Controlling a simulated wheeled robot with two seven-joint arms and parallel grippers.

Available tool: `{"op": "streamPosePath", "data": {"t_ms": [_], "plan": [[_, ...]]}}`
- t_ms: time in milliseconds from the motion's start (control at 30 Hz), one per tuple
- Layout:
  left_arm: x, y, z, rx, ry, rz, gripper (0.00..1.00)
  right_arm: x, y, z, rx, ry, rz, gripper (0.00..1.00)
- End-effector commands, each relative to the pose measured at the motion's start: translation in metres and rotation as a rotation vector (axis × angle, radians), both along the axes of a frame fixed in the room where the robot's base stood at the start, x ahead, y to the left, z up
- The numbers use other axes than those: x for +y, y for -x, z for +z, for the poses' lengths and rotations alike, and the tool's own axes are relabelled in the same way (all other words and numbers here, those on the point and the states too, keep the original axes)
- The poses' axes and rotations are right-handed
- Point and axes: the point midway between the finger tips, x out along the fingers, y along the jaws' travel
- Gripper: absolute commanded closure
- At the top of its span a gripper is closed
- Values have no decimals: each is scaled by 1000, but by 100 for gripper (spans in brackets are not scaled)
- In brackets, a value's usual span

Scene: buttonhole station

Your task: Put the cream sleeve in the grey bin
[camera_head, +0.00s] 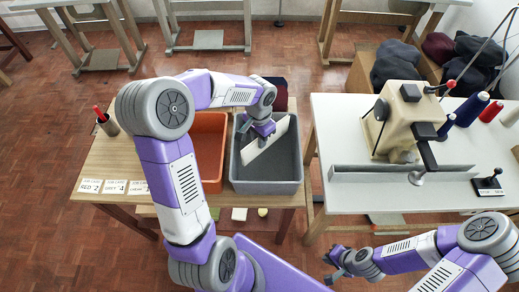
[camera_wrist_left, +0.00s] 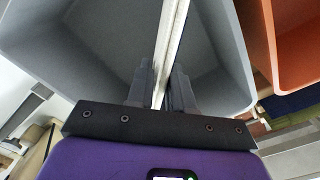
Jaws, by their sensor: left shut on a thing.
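The cream sleeve (camera_head: 268,141) is a flat pale piece, held tilted at the grey bin (camera_head: 266,188). My left gripper (camera_head: 257,134) is shut on the sleeve over the bin's opening. In the left wrist view the sleeve (camera_wrist_left: 168,50) shows edge-on between the two fingers (camera_wrist_left: 161,88), with the bin's inner walls (camera_wrist_left: 85,45) around it. I cannot tell whether the sleeve touches the bin floor. My right gripper (camera_head: 338,264) is at the lower right, away from the bin, and looks open and empty.
An orange bin (camera_head: 209,185) stands directly left of the grey bin on the wooden table (camera_head: 110,160). A cup with a red-handled tool (camera_head: 107,122) and white label cards (camera_head: 113,187) are further left. A white table with a cream sewing machine (camera_head: 402,115) stands to the right.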

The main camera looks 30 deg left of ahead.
Motion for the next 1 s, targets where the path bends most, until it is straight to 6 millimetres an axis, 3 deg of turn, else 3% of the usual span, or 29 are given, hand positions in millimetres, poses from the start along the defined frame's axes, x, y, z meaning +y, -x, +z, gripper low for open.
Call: {"op": "streamPosePath", "data": {"t_ms": [167, 433, 833, 867, 1000], "plan": [[0, 0, -11, 0, -1, 1, 100, 0, 0, -4, 0, 0, 0, 100], [0, 0, -51, 2, 1, 1, 100, 0, 0, -17, -1, 0, 0, 100], [0, 0, -55, -2, -1, 1, 100, 0, 0, -19, -1, 0, 0, 100], [0, 0, -55, -1, 0, 1, 76, 0, 0, -19, -1, 0, 0, 100], [0, 0, -54, -1, 0, 1, 54, 0, 0, -18, 0, 0, 0, 100]]}}
